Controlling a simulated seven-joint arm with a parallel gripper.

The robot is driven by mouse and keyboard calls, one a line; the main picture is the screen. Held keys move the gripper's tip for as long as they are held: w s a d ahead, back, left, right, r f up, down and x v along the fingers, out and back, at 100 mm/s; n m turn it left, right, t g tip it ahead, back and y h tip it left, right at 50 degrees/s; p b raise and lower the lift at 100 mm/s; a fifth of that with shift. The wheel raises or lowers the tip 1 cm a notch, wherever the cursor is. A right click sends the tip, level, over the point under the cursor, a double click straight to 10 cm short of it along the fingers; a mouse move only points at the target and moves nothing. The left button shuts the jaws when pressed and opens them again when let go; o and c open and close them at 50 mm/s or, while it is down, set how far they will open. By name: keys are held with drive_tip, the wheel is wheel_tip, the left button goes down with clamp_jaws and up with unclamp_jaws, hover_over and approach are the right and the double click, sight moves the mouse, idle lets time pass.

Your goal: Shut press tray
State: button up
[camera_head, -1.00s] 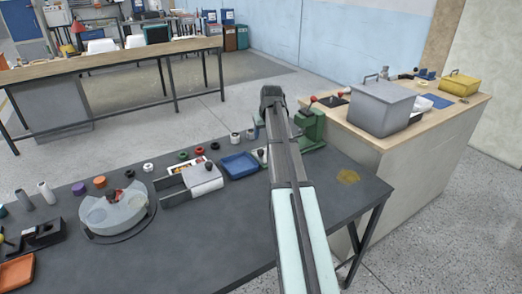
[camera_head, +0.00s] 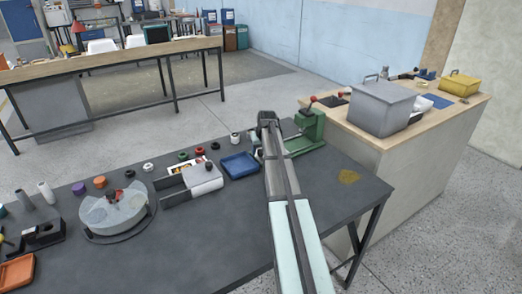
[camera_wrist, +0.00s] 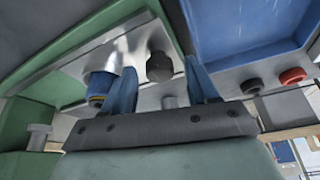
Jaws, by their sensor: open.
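The green press (camera_head: 308,130) stands at the right end of the dark table. The wrist view shows its green frame (camera_wrist: 80,48) and a shiny metal plate, which looks like the press tray (camera_wrist: 135,45), with a dark round knob (camera_wrist: 159,67) on it. My gripper (camera_wrist: 163,86) is open and empty. Its two blue fingers appear on either side of the knob; I cannot tell whether they touch it. In the head view my arm hides the fingers and most of the tray.
A blue tray (camera_head: 240,165) lies just left of the press. Beyond it are a grey box-like fixture (camera_head: 203,180), several coloured rings and a round grey fixture (camera_head: 115,212). A wooden counter with a grey lidded box (camera_head: 380,106) stands right.

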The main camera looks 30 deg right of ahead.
drive_tip(key=shift+c, duration=0.2)
clamp_jaws()
idle(0.4)
